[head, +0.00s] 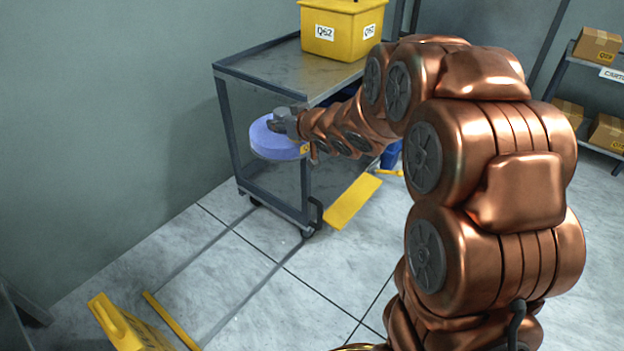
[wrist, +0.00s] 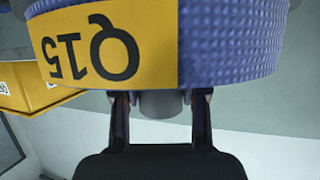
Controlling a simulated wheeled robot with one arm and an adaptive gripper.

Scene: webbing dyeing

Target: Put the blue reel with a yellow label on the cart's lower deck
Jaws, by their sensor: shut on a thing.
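The blue reel (head: 270,143) is held off the floor, at a height between the cart's upper and lower decks. Its yellow label, marked Q15, fills much of the wrist view (wrist: 105,45) and shows upside down. My gripper (head: 285,122) is shut on the grey hub at the reel's middle; its two fingers also show in the wrist view (wrist: 160,103). The grey metal cart (head: 275,70) stands by the wall, and its lower deck (head: 272,203) is below the reel. My arm hides the cart's right part. I cannot tell how far the reel is inside the cart.
A yellow bin (head: 340,40) labelled Q62 stands on the cart's upper deck. A yellow panel (head: 352,202) is beside the cart. A yellow object (head: 125,325) is at lower left. A shelf with cartons (head: 597,45) is at right. Tiled floor left of my arm is mostly clear.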

